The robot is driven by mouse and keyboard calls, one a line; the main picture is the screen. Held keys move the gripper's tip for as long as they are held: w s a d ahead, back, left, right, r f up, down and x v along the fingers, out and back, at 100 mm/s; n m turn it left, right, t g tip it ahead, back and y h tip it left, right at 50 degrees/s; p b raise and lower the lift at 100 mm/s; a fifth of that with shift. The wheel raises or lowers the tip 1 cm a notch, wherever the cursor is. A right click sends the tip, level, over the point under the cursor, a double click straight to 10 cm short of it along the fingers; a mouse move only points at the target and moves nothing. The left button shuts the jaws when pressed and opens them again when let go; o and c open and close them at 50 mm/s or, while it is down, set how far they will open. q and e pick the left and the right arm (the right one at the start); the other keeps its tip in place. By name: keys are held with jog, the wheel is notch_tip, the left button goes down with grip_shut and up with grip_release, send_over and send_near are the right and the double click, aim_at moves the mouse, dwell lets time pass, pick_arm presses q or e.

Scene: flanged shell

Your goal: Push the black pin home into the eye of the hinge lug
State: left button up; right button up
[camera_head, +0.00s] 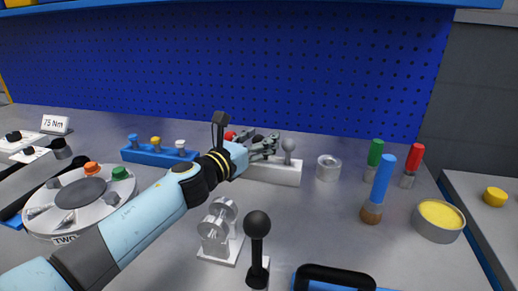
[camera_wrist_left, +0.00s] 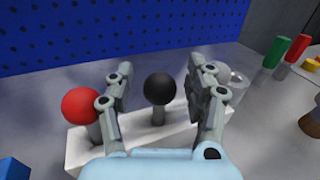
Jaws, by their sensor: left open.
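The black pin (camera_wrist_left: 159,89) has a round black head on a grey shank and stands upright in a white block (camera_wrist_left: 188,136). My left gripper (camera_head: 272,143) is open above that block. In the left wrist view its two fingers (camera_wrist_left: 163,78) stand to either side of the black head, with gaps showing. In the head view the fingers largely hide the black pin. The likely hinge lug (camera_head: 217,224), shiny metal with round cheeks on a white base plate, stands nearer me. I cannot make out its eye. My right gripper is not in view.
A red-headed pin (camera_wrist_left: 82,105) and a grey-headed pin (camera_head: 289,146) share the block. A black-knobbed lever (camera_head: 257,225) stands beside the lug. A metal ring (camera_head: 328,168), a blue-handled tool (camera_head: 383,180) and a yellow-filled bowl (camera_head: 438,217) are to the right. A round tray (camera_head: 55,218) is at left.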

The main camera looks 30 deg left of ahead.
pick_arm(q)
jog(key=shift+c, duration=0.4)
grip_shut()
